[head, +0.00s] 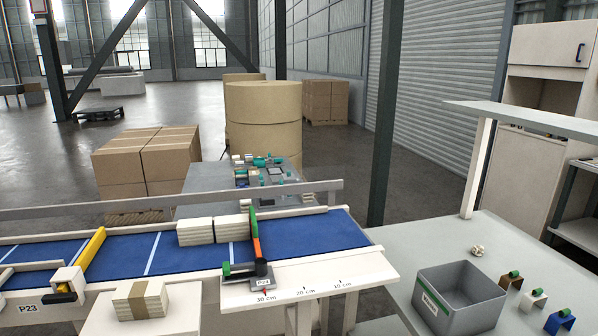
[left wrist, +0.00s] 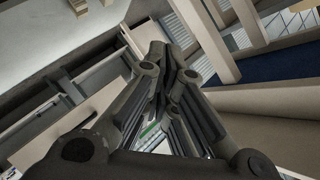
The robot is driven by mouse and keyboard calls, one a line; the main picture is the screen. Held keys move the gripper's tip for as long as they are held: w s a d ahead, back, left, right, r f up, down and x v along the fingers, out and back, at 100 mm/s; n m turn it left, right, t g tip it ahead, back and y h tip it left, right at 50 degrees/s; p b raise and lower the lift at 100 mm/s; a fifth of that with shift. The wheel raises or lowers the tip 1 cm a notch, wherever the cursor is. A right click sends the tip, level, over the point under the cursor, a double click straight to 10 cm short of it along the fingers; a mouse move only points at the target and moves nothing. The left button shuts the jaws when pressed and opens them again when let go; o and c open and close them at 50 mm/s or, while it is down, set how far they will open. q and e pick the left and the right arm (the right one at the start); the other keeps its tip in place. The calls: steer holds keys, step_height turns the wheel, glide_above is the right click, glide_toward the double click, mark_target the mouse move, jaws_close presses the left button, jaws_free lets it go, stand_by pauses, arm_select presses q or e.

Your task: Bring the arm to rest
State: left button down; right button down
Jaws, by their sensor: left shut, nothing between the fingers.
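My left gripper (left wrist: 166,62) shows in the left wrist view, its two dark grey fingers closed together at the tips. I see nothing held between them. It is apart from the surfaces seen behind it. Neither of my arms shows in the head view, and my right gripper is in neither view.
A blue conveyor belt (head: 187,250) carries paper stacks (head: 196,231) beside a green and orange stop (head: 254,235). A banded stack (head: 139,300) lies in front. A grey bin (head: 460,292) and several small colored holders stand on the right table (head: 420,241). A dark post (head: 384,130) rises behind.

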arm_select(q)
steer(key=s+a+f+n+g+y, duration=0.3)
steer(key=s+a+f+n, duration=0.2)
steer(key=s+f, duration=0.65)
steer(key=s+a+f+n+g+y, duration=0.25)
steer(key=s+a+f+n, duration=0.2)
steer(key=s+f, duration=0.65)
steer(key=s+a+f+n+g+y, duration=0.1)
steer(key=s+a+f+n+g, duration=0.1)
steer(key=s, duration=1.1)
steer(key=s+a+f+n+g+y+b, duration=0.1)
steer(key=s+f+n+g, duration=0.1)
steer(key=s, duration=1.1)
step_height(320, 180, down, 2)
steer(key=shift+s+a+g, duration=0.15)
steer(key=shift+a+g, duration=0.2)
steer(key=shift+g, duration=0.4)
